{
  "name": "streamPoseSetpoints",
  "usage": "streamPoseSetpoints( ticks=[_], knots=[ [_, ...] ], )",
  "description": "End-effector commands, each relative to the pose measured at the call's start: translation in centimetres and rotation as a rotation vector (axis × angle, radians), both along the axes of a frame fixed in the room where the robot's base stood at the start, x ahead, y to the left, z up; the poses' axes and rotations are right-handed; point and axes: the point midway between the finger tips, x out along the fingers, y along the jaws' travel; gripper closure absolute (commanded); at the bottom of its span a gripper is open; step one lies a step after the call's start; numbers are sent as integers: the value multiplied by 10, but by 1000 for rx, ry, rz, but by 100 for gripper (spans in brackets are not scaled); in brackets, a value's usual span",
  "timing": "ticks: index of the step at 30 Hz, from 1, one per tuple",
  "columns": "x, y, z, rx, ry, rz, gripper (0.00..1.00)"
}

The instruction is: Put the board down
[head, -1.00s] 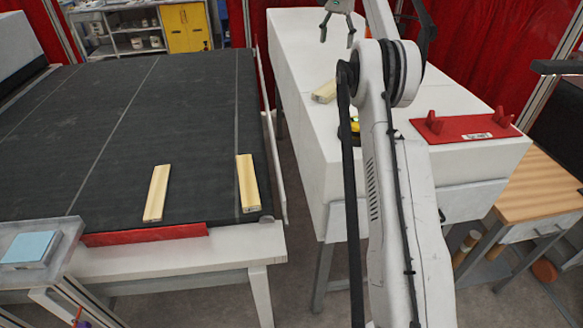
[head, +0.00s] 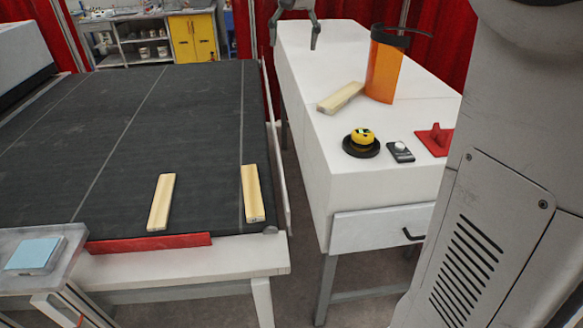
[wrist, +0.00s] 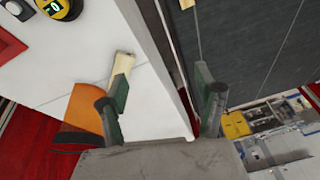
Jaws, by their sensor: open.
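A pale wooden board (head: 340,97) lies flat on the white table (head: 400,185) at the right, beside an orange panel. In the wrist view the board (wrist: 124,64) shows partly behind one finger of my gripper. My gripper (head: 294,38) is open above the far part of the white table, with nothing between its fingers. Its two fingers (wrist: 160,105) stand apart in the wrist view. Two more pale boards, a left one (head: 161,202) and a right one (head: 252,193), lie on the dark conveyor belt (head: 110,150).
An orange panel (head: 383,70), a yellow round device on a black base (head: 361,142), a small grey device (head: 400,151) and a red fixture (head: 436,139) stand on the white table. A red strip (head: 150,244) edges the belt. A gap separates belt and table.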

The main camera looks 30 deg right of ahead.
Motion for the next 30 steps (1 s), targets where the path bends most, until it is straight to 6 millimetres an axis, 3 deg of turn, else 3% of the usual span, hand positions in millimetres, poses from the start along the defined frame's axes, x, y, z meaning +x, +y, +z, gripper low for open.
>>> streamPoseSetpoints(
  ticks=[6, 14, 24, 30],
  knots=[
    [-64, 50, -18, -35, -57, 114, 34],
    [-144, 97, -59, -77, -126, 243, 34],
    [-247, 143, -143, -134, -219, 409, 34],
    [-289, 158, -188, -161, -262, 481, 34]
  ],
)
